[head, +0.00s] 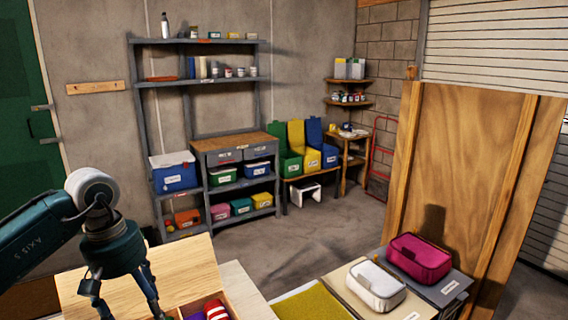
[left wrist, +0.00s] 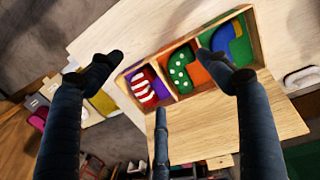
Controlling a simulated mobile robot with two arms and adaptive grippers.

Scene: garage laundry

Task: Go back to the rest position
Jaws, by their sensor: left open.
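My left gripper (head: 128,303) is in the lower left of the head view, over a light wood table (head: 185,265). In the left wrist view its dark fingers (left wrist: 157,72) are spread wide with nothing between them. Beyond the fingers lies a divided wooden box (left wrist: 205,90). It holds a red-and-white striped piece (left wrist: 146,88), a green piece with white dots (left wrist: 182,75) and blue and green pieces (left wrist: 228,42). The striped piece also shows at the bottom edge of the head view (head: 216,310). My right gripper is not in view.
A white pouch (head: 376,286) and a magenta pouch (head: 419,258) lie on flat panels at the lower right. A tall wooden panel (head: 450,170) stands behind them. Grey shelves (head: 200,83) and coloured bins (head: 290,165) line the back. The concrete floor (head: 275,238) between is clear.

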